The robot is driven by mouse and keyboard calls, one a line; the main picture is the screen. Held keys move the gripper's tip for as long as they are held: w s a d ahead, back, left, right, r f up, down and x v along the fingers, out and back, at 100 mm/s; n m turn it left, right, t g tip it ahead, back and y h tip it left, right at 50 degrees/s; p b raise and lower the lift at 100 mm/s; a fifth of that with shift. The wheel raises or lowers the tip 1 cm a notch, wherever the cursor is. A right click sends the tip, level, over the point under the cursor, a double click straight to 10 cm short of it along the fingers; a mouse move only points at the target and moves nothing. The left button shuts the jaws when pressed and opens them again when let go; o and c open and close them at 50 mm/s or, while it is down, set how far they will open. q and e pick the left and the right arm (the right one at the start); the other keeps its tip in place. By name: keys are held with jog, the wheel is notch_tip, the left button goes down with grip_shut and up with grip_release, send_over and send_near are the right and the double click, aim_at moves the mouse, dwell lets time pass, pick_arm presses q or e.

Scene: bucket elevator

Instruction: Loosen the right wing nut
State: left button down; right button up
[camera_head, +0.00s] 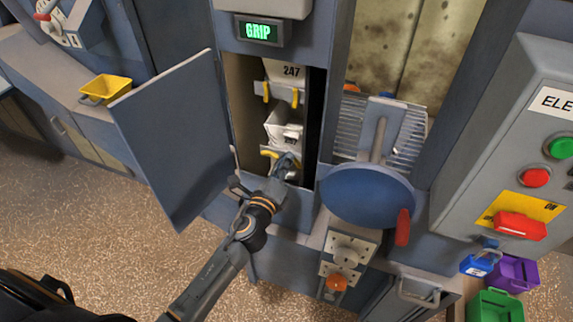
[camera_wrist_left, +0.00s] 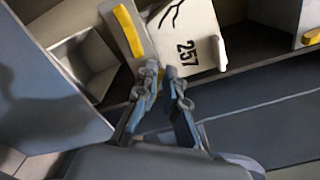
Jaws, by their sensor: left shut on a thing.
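An open hatch shows white buckets one above the other. The upper bucket (camera_head: 284,71) is marked 247; the lower bucket (camera_head: 283,128) shows a crack line and the mark 257 in the left wrist view (camera_wrist_left: 200,25). The lower bucket's left yellow wing nut (camera_head: 269,154) is in plain sight and also seems to show in the left wrist view (camera_wrist_left: 128,31). My left gripper (camera_head: 287,162) reaches into the hatch at the lower bucket's right side. Its fingers (camera_wrist_left: 163,78) are shut on the right wing nut, which they mostly hide. My right gripper is out of view.
The grey hatch door (camera_head: 175,140) stands open left of my left arm. A blue disc with a red handle (camera_head: 403,228) is right of the hatch. A screen (camera_head: 258,31) reads GRIP. A yellow bin (camera_head: 106,88) sits on the left counter; green (camera_head: 494,306) and purple bins (camera_head: 515,274) are lower right.

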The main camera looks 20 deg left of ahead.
pick_arm(q)
jog(key=shift+a+f+n+b, duration=0.1)
jog(key=shift+f+n+b, duration=0.15)
jog(key=shift+n, duration=0.9)
jog(key=shift+a+f+n+b, duration=0.1)
jog(key=shift+f+n+b, duration=0.15)
jog(key=shift+n, duration=0.95)
jog(key=shift+f+n+b, duration=0.15)
jog(key=shift+n+b, duration=0.15)
jog(key=shift+n, duration=0.85)
jog(key=c, duration=1.4)
grip_release()
jog(key=shift+c, duration=0.2)
jog(key=s, duration=1.2)
jog(key=shift+a, duration=0.2)
